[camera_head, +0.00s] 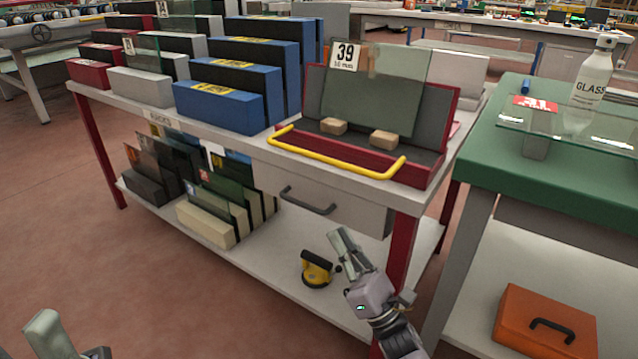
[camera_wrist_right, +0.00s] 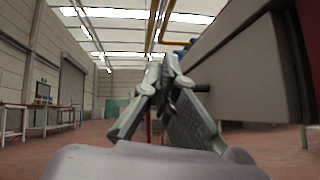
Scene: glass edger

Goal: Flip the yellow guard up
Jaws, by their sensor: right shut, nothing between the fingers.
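The yellow guard (camera_head: 330,158) is a rounded bar along the front of the red rack (camera_head: 345,140) on the table. It lies low, just above the table's front edge, with its ends at the rack's sides. A glass pane marked 39 (camera_head: 385,90) stands in the rack behind two wooden blocks. My right gripper (camera_head: 342,240) is shut and empty, in front of the table, below the guard and close to the drawer handle. Its shut fingers also show in the right wrist view (camera_wrist_right: 165,70). My left gripper (camera_head: 50,335) shows only partly at the lower left; its jaw state is unclear.
A grey drawer (camera_head: 350,205) with a dark handle (camera_head: 308,201) sits under the tabletop. A yellow and black suction cup (camera_head: 317,272) is on the lower shelf. Blue racks (camera_head: 215,105) stand left of the red one. A green table (camera_head: 490,150) is at the right.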

